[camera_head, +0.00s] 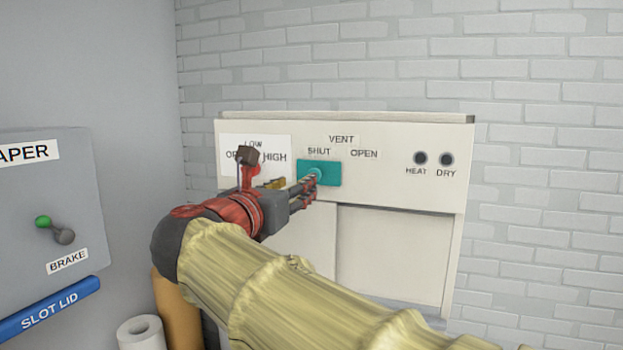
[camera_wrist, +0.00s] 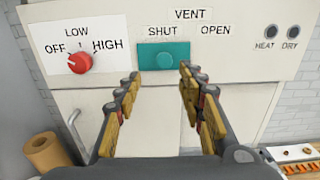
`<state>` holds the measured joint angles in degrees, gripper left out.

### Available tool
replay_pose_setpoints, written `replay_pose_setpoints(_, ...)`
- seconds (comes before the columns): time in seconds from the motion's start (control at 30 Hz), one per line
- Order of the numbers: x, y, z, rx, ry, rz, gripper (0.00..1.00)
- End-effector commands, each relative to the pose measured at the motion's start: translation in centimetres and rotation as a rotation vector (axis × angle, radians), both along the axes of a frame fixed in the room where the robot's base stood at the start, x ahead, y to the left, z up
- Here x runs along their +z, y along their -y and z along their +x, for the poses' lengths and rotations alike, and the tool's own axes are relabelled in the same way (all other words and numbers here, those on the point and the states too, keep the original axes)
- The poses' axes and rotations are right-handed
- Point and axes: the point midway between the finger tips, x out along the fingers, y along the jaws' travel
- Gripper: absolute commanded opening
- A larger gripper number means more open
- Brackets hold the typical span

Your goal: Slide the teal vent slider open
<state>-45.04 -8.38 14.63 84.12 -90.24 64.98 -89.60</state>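The teal vent slider (camera_head: 332,173) is a flat plate with a round knob on a cream wall panel (camera_head: 393,185). It sits below the SHUT label, left of the OPEN label. It also shows in the wrist view (camera_wrist: 177,49), with its knob at the near middle. My gripper (camera_head: 313,182) reaches the slider's left part in the head view and partly covers it. In the wrist view my gripper (camera_wrist: 160,73) is open, its two fingers apart on either side of the knob's line. Nothing is between the fingers except the view of the panel. Contact with the knob cannot be told.
A red dial (camera_wrist: 79,63) marked OFF, LOW, HIGH is left of the slider. Dark HEAT (camera_head: 420,158) and DRY (camera_head: 446,159) buttons are at the right. A grey box with a green-tipped brake lever (camera_head: 55,230) stands left. A brown roll (camera_wrist: 52,152) is below the panel.

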Motion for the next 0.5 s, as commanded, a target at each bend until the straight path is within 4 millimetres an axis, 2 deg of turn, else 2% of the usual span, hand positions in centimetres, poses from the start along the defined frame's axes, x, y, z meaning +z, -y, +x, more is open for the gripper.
replay_pose_setpoints(0.13, 0.3, 0.7, 1.2, -0.003, -0.001, -0.003, 0.4)
replay_pose_setpoints(0.5, 0.3, 2.5, 6.1, -0.003, -0.001, 0.0, 0.4)
